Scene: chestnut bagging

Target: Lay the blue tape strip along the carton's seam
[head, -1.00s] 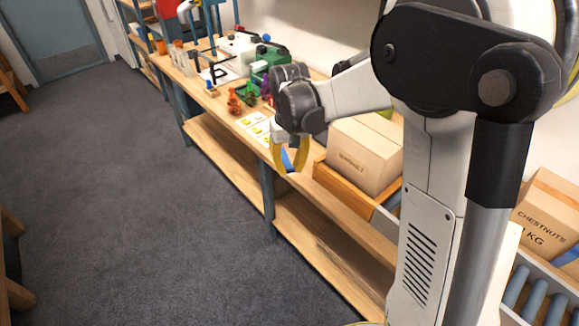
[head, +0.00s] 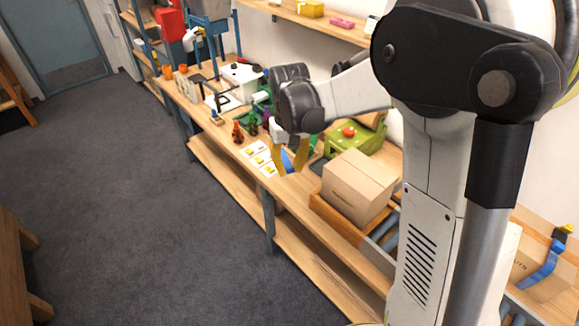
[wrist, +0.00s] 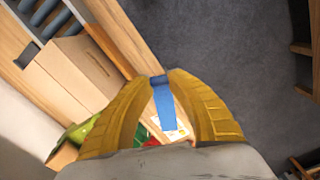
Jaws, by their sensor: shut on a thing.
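My gripper (head: 288,168) has yellow fingers, which are shut on a blue tape strip (wrist: 164,108). In the wrist view the strip hangs lengthwise between the fingers, with one end at the fingertips. In the head view it is a small blue patch at the fingers. A closed brown carton (head: 357,188) sits right of my gripper in the head view, apart from the strip. The carton also shows at the upper left of the wrist view (wrist: 70,75), where its seam is hard to make out.
The carton stands in a wooden tray beside grey rollers (head: 384,236). A second carton (head: 528,262) with blue tape on it is at the far right. A green machine (head: 350,140) stands behind the first carton. The floor is clear.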

